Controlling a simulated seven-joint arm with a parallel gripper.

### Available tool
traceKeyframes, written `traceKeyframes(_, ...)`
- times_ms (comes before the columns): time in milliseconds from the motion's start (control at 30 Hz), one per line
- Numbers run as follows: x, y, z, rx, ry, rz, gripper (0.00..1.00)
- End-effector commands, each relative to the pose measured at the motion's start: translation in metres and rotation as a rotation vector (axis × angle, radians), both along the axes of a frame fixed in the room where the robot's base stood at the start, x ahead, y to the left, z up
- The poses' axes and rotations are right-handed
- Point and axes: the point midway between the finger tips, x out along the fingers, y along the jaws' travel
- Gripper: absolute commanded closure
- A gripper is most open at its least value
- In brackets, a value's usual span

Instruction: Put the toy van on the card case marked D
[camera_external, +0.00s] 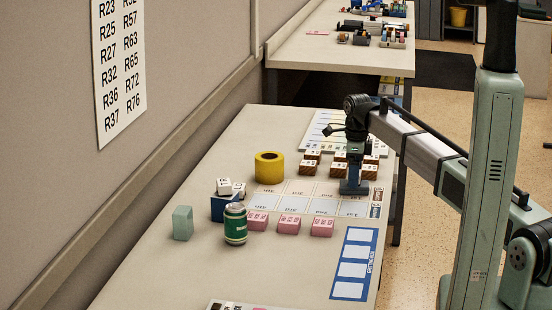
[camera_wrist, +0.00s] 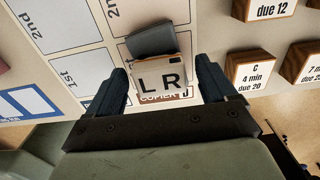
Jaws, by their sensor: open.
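I cannot make out a toy van or a card case marked D for certain in either view. My gripper (camera_external: 353,187) points down over the right end of the printed board on the near table. In the wrist view my gripper (camera_wrist: 162,78) is open, with its fingers apart on either side of a white-faced piece marked "L R" (camera_wrist: 160,80). A dark grey piece (camera_wrist: 152,40) lies just beyond it. I cannot tell whether the fingers touch the marked piece.
Wooden blocks with white labelled tops (camera_external: 311,154) stand behind my gripper. Pink blocks (camera_external: 289,224) line the board's front. A yellow ring (camera_external: 269,167), green can (camera_external: 235,224), blue holder (camera_external: 222,209) and pale green block (camera_external: 182,222) stand left. Small wheeled-looking objects (camera_external: 361,38) sit on the far table.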

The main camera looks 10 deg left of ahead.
Motion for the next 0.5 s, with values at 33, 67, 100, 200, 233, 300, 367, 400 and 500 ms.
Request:
traceKeyframes(33,0.0,0.0,0.002,0.0,-0.001,0.0,0.15)
traceKeyframes(67,0.0,0.0,0.004,0.001,-0.001,0.0,0.15)
traceKeyframes(100,0.0,0.0,0.008,0.001,-0.001,0.0,0.15)
traceKeyframes(200,0.001,0.0,0.02,0.001,-0.001,0.0,0.15)
traceKeyframes(233,0.001,0.0,0.025,0.001,-0.001,0.0,0.15)
traceKeyframes(300,0.001,0.001,0.037,0.002,-0.002,0.0,0.15)
traceKeyframes(367,0.001,0.001,0.049,0.001,-0.002,0.0,0.15)
traceKeyframes(400,0.001,0.001,0.056,0.001,-0.002,0.0,0.15)
traceKeyframes(500,0.001,0.001,0.074,0.001,-0.001,0.0,0.15)
